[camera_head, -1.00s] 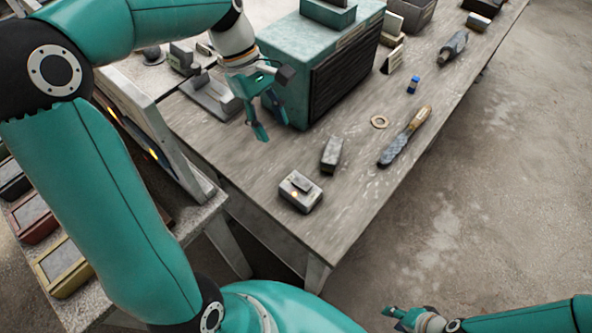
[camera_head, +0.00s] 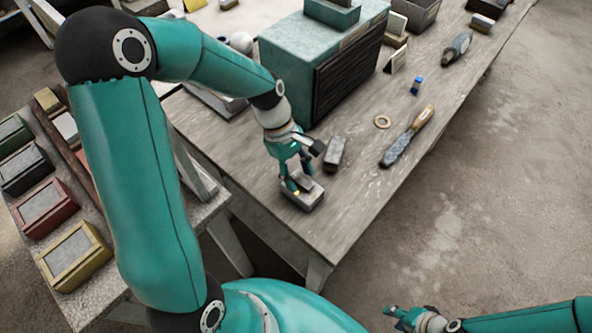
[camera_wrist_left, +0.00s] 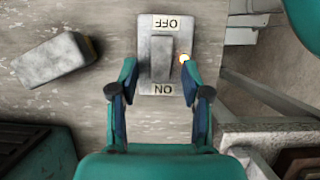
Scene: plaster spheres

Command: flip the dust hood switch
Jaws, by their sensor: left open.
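The switch is a small grey box with a rocker (camera_head: 316,193) near the bench's front corner. In the left wrist view the switch (camera_wrist_left: 158,60) has an OFF label at the top and an ON label at the bottom, both upside down. A small lamp (camera_wrist_left: 184,58) glows beside its rocker; I cannot tell which way the rocker is tipped. My left gripper (camera_head: 300,179) is open, right over the switch. In the left wrist view its fingers (camera_wrist_left: 160,68) straddle the box's lower half; contact cannot be told. My right gripper (camera_head: 394,312) is low at the bottom, away from the bench.
A grey block (camera_head: 335,153) lies close behind the switch. A teal cabinet with a dark slatted front (camera_head: 345,80) stands farther back. A ring (camera_head: 382,122), a wooden-handled file (camera_head: 405,140) and a small blue item (camera_head: 416,86) lie to the right. Several lidded boxes sit at left.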

